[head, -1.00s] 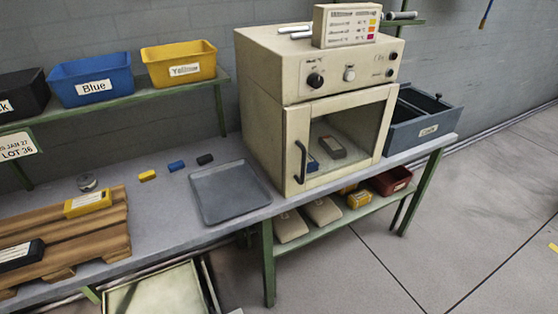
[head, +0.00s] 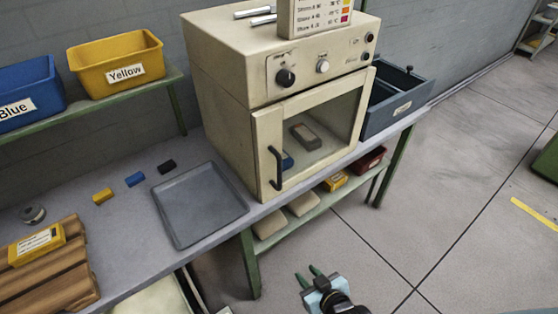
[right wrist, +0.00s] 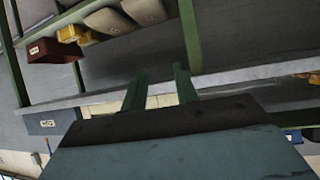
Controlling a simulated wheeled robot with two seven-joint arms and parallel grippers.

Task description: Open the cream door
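The cream door (head: 312,139) is the windowed front of the cream oven on the bench. It looks shut. Its black handle (head: 275,168) is on the door's left side. A blue piece and a grey block show through the glass. My right gripper (head: 309,276) is low in front of the bench, below and right of the handle and apart from it. In the right wrist view its two green fingers (right wrist: 160,88) are parted with nothing between them. My left gripper is not in view.
A grey tray (head: 198,203) lies on the bench left of the oven. A blue-grey bin (head: 398,101) stands right of it. The lower shelf holds beige bags, a yellow box (head: 334,181) and a red bin (head: 369,160). The floor in front is clear.

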